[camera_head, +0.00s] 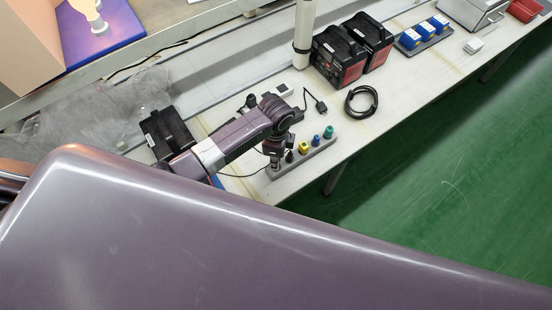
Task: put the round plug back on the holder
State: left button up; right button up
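A grey holder strip (301,159) lies on the bench and carries a yellow plug (303,147), a blue plug (317,140) and a green plug (328,132). A dark piece (290,156) stands at its left part. My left gripper (274,163) points down over the left end of the holder. Its fingertips are small and dark, so I cannot tell whether they hold a plug. A thin black cable (236,176) runs along the bench to near that end. I cannot tell which piece is the round plug. My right gripper is not in view.
A black plug with a cord (319,106) and a coiled black cable (361,101) lie behind the holder. Black-and-red cases (340,58) and a tray of blue boxes (424,37) stand farther right. A white post (304,30) rises behind. Green floor (430,200) lies in front.

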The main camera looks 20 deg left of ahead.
pick_arm(q)
jog(key=shift+o, duration=1.3)
jog(key=shift+r, duration=0.15)
notch_tip(320, 180, up, 12)
jog(key=shift+s+f, duration=0.1)
jog(key=shift+f, duration=0.1)
